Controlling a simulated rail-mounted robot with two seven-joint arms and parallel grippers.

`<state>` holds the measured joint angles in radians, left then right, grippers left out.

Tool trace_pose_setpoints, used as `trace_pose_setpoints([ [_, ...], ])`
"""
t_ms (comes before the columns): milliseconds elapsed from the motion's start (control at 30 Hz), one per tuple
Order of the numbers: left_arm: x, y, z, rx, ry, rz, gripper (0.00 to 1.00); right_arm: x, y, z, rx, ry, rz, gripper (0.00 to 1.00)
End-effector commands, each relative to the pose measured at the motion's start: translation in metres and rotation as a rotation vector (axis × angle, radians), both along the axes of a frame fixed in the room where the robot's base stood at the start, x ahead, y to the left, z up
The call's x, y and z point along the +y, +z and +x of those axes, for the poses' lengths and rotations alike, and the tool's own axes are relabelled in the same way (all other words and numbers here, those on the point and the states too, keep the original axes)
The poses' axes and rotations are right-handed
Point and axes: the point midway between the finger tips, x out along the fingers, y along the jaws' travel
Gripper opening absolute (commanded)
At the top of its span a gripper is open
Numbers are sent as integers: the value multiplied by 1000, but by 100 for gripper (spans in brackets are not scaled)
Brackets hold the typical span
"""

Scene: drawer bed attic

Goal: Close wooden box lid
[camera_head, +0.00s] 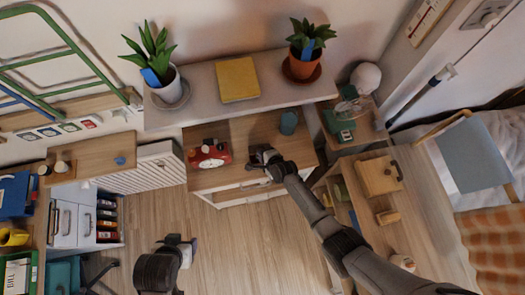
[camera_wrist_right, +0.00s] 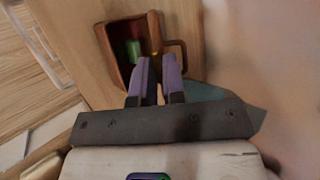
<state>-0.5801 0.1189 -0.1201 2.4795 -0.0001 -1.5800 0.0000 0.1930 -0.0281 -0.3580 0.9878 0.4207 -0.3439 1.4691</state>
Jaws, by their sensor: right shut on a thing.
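The small reddish-brown wooden box (camera_wrist_right: 112,42) stands open at the top of the right wrist view, with a green thing inside. Its raised lid (camera_wrist_right: 184,45) seems to be the framed part on its right side. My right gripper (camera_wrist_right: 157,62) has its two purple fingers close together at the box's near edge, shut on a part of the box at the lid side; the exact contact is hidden. In the head view my right gripper (camera_head: 262,158) is over the wooden dresser top and hides the box. My left gripper (camera_head: 180,240) hangs over the floor, apart from everything; its jaws are unclear.
A red alarm clock (camera_head: 208,157) stands left of my right gripper and a teal cup (camera_head: 288,122) stands behind it on the dresser (camera_head: 235,130). A white shelf (camera_head: 205,97) with plants lies behind. A side shelf unit (camera_head: 350,190) stands right. The middle floor is clear.

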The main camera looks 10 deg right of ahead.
Motion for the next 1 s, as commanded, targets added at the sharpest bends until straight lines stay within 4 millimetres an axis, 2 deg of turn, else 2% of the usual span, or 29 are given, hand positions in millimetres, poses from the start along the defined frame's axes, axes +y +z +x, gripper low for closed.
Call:
trace_pose_setpoints([
  [367, 2, 0, 0, 0, -4, 7, 62, 0, 0, 0, -5, 0, 1, 0],
  [400, 2, 0, 0, 0, -4, 7, 62, 0, 0, 0, -5, 0, 1, 12],
  [600, 2, 0, 0, 0, -4, 5, 62, 0, 0, 0, -4, 0, 1, 32],
  [1000, -2, 5, 0, 0, 4, -6, 62, -3, 6, -7, -2, 0, 2, 32],
])
